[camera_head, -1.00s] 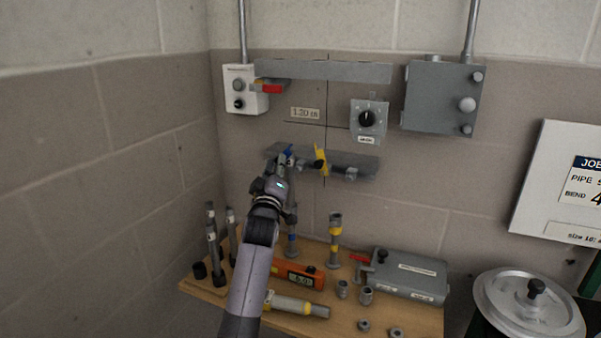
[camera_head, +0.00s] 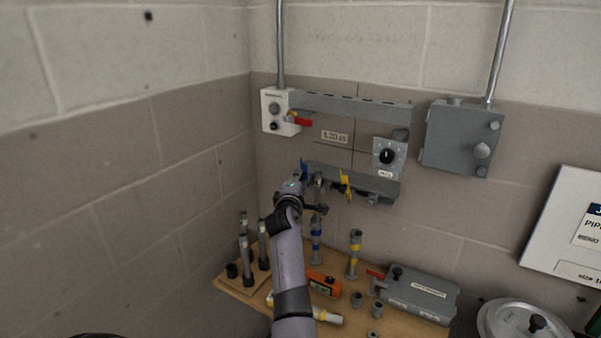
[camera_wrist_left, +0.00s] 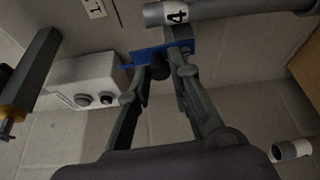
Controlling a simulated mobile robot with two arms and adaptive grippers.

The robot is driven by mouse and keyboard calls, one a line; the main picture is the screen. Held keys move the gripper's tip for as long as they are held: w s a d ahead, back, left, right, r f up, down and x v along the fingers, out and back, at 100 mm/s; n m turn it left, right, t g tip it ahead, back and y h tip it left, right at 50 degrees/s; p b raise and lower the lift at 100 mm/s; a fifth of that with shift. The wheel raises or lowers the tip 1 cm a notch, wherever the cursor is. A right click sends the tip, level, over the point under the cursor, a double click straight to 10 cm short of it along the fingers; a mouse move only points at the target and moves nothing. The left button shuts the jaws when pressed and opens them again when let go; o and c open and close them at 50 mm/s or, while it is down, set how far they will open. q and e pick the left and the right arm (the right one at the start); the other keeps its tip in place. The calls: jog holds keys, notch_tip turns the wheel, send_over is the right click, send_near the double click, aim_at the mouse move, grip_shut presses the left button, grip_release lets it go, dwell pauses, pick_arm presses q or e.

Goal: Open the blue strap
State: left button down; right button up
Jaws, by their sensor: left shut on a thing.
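The blue strap (camera_head: 304,171) shows as a small upright blue piece at the left part of the lower grey wall rail (camera_head: 385,188). A yellow strap (camera_head: 345,184) stands to its right on the same rail. My left gripper (camera_head: 312,184) is at the blue strap, in front of the rail, and partly hides it. In the left wrist view the blue strap (camera_wrist_left: 150,54) lies at the fingertips, under a grey pipe marked 4 (camera_wrist_left: 178,14). The fingers of the left gripper (camera_wrist_left: 164,72) are shut on it. My right gripper is not in view.
Above are a white control box (camera_head: 277,110) with a red lever, a grey dial box (camera_head: 388,156) and a large grey box (camera_head: 459,140). Below, a wooden shelf (camera_head: 262,294) holds upright pipes, an orange meter (camera_head: 324,285) and a grey case (camera_head: 420,292).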

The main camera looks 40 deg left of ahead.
pick_arm(q)
jog(key=shift+a+n+p, duration=0.2)
jog(key=shift+n+p, duration=0.3)
jog(key=c, duration=1.8)
grip_release()
jog(key=shift+o, duration=0.2)
jog(key=shift+a, duration=0.1)
jog(key=v, duration=0.7)
jog(key=shift+s, duration=0.3)
